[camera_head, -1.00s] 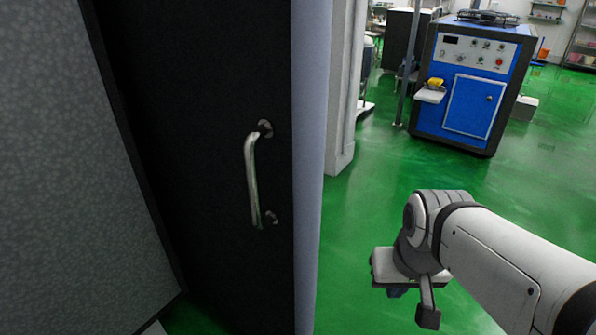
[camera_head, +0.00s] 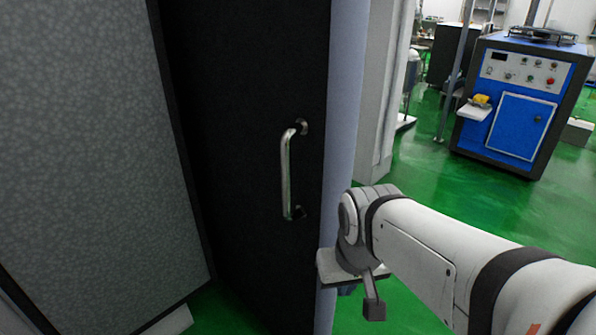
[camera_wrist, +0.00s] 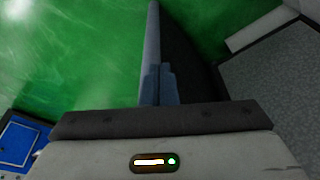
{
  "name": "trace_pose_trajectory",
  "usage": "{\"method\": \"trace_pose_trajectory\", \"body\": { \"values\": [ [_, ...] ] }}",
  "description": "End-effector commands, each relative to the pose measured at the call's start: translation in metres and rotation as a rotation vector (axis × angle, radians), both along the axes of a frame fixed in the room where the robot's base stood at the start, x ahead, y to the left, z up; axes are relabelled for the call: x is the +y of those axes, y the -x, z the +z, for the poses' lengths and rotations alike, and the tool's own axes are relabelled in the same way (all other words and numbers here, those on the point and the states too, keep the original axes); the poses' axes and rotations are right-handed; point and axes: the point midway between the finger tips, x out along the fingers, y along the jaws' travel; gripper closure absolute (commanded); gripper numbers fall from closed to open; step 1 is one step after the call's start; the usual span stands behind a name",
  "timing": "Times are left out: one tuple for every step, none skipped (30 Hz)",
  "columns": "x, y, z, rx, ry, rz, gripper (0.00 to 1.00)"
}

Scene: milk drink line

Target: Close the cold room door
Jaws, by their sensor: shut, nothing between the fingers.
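The cold room door is a tall dark panel (camera_head: 245,120) with a pale blue-grey edge (camera_head: 345,90). It stands ajar, at an angle to a grey speckled wall panel (camera_head: 90,150). A silver bar handle (camera_head: 287,172) is fixed upright on its dark face. In the head view my arm overlaps the lower door edge and mostly hides my gripper. In the wrist view the shut, empty fingers (camera_wrist: 160,84) line up with the thin door edge (camera_wrist: 152,35), with the dark face to the right. I cannot tell whether they touch it.
A blue machine (camera_head: 520,110) with a yellow item on its side shelf stands at the back right. A pale post (camera_head: 385,100) rises just behind the door edge. Green floor (camera_head: 480,205) is open between the door and the machine.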

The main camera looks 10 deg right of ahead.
Motion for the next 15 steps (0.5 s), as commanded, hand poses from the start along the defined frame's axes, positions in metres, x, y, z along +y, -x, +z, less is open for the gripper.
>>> {"method": "trace_pose_trajectory", "body": {
  "values": [
    [0.001,-0.005,0.004,-0.003,0.002,-0.012,1.00],
    [-0.001,-0.010,0.007,-0.004,0.004,-0.022,1.00],
    [-0.003,-0.017,0.013,-0.008,0.009,-0.044,1.00],
    [-0.004,-0.025,0.019,-0.011,0.013,-0.071,1.00],
    [-0.003,-0.033,0.026,-0.016,0.016,-0.103,1.00],
    [-0.002,-0.045,0.036,-0.025,0.022,-0.153,1.00],
    [-0.001,-0.055,0.044,-0.035,0.026,-0.191,1.00],
    [0.000,-0.064,0.052,-0.043,0.030,-0.233,1.00],
    [0.003,-0.075,0.062,-0.057,0.035,-0.286,1.00],
    [0.004,-0.084,0.070,-0.069,0.039,-0.324,1.00],
    [0.006,-0.092,0.077,-0.080,0.042,-0.361,1.00],
    [0.008,-0.101,0.086,-0.095,0.043,-0.408,1.00],
    [0.010,-0.107,0.091,-0.106,0.044,-0.439,1.00],
    [0.011,-0.112,0.097,-0.116,0.044,-0.468,1.00],
    [0.013,-0.119,0.103,-0.131,0.045,-0.502,1.00]
  ]
}}
